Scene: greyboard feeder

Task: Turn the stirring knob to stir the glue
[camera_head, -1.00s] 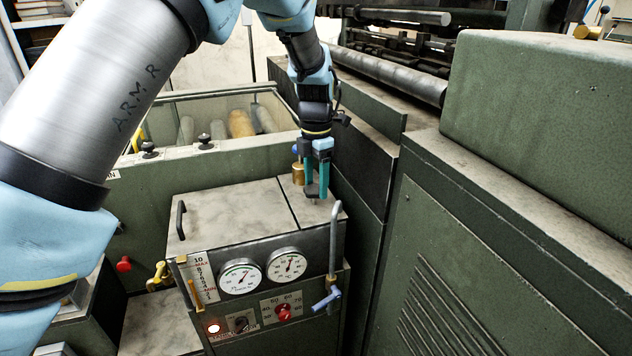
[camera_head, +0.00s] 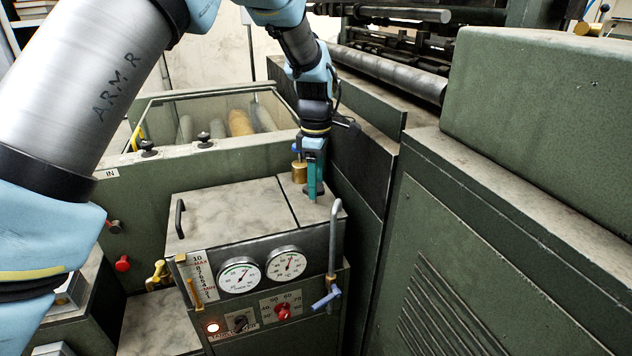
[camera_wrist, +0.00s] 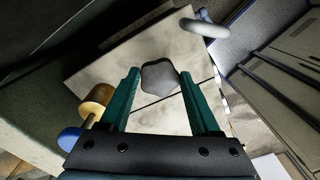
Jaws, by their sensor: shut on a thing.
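The stirring knob (camera_wrist: 160,78) is a dark, lobed knob on the pale top of the glue unit (camera_head: 235,210). In the wrist view it sits between the two green fingers of my gripper (camera_wrist: 160,80), which close on it from both sides. In the head view my gripper (camera_head: 314,192) points straight down at the right rear of the unit's top. There the fingers line up one behind the other and largely hide the knob. The glue itself is not visible.
A brass cylinder (camera_head: 299,173) stands close beside the fingers. A bent grey pipe (camera_head: 334,240) rises at the unit's front right corner. Two dial gauges (camera_head: 239,275) and a red knob (camera_head: 283,312) are on the front. A green machine wall (camera_head: 362,180) stands close on the right.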

